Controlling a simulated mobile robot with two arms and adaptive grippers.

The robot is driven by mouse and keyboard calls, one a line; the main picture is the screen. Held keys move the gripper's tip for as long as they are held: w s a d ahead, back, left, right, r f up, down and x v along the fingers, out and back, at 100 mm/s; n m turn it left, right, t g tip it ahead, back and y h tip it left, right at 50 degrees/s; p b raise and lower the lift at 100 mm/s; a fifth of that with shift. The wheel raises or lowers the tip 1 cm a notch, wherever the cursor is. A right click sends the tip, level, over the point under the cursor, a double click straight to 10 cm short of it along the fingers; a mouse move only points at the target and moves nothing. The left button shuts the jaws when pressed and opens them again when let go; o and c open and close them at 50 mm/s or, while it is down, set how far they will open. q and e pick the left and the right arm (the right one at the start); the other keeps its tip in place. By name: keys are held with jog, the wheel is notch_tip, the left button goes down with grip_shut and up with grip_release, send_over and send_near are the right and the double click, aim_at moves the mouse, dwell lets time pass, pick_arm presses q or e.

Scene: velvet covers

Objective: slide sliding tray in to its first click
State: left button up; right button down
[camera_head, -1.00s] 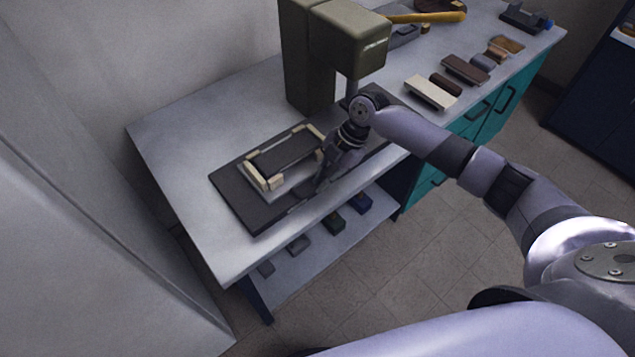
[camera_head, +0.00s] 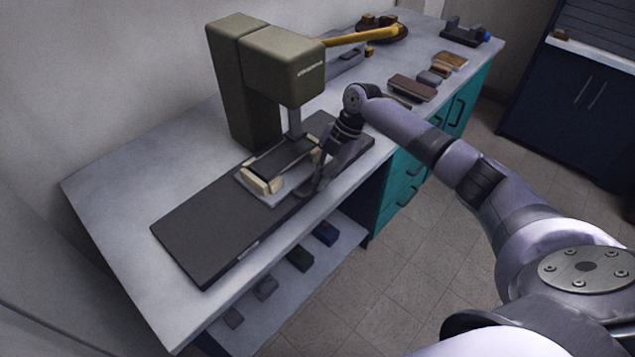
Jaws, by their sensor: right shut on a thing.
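The sliding tray (camera_head: 288,193) is a pale grey plate with cream corner blocks around a dark centre piece. It lies on a long dark base (camera_head: 210,228). Its far end is beneath the head of an olive-green press (camera_head: 283,66), close to the press's ram (camera_head: 295,122). My right gripper (camera_head: 316,188) points down at the tray's front right side and is shut on it. The fingertips are small and dark, so the exact grip point is hard to make out. My left gripper is not in view.
The base is bare to the left of the tray. Several brown and grey blocks (camera_head: 412,88) lie at the right of the bench. Small dark blocks (camera_head: 300,258) sit on the shelf below.

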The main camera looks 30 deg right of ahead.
jog(key=c, duration=1.7)
grip_release()
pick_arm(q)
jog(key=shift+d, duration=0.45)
pick_arm(e)
jog(key=shift+o, duration=0.3)
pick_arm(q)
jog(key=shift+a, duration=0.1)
pick_arm(e)
jog(key=shift+r, duration=0.15)
jog(key=v, duration=0.7)
jog(key=shift+r, duration=0.15)
